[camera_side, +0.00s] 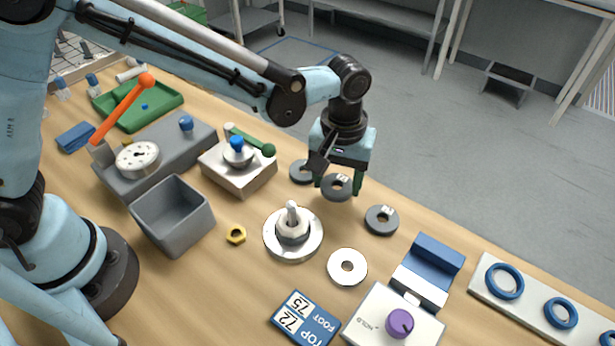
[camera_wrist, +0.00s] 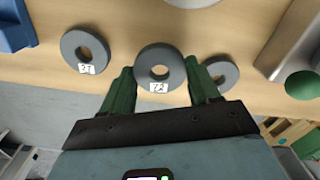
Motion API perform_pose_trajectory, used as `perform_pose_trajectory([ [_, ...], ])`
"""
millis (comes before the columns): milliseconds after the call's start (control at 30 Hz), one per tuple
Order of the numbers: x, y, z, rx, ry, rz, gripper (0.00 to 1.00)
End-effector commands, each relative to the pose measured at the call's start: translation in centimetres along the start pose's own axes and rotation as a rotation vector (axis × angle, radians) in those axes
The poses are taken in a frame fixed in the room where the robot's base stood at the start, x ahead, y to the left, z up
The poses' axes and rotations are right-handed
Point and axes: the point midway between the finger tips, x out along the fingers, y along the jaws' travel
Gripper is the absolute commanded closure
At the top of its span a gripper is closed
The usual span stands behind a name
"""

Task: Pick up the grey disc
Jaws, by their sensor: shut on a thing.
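A dark grey disc with a centre hole (camera_side: 335,194) sits between the two green fingers of my gripper (camera_side: 338,184). In the wrist view the same disc (camera_wrist: 144,63) has a small white label on its rim, and a green finger presses on each side of it. My gripper (camera_wrist: 160,72) is shut on it. Whether the disc touches the table or hangs just above it, I cannot tell. Two similar grey discs lie apart from it: one to the right with a white label (camera_side: 374,227), one behind to the left (camera_side: 297,177), partly hidden by my gripper.
A round metal base with an upright peg (camera_side: 270,238) stands in front of my gripper, with a white ring (camera_side: 347,279) nearby. A metal block with a green handle (camera_side: 245,185) is to the left. A blue-and-white holder (camera_side: 437,262) is right. The table's far edge runs close behind.

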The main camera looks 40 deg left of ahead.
Motion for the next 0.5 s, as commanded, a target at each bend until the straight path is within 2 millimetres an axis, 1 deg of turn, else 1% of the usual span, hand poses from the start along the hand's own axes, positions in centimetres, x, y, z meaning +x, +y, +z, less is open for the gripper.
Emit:
perform_pose_trajectory([
  [67,-1.6,0.0,0.0,0.000,0.000,0.000,0.69],
  [300,-4.8,0.9,5.3,0.007,0.000,0.000,0.69],
  [500,-7.0,1.5,9.0,0.005,0.000,0.000,0.69],
])
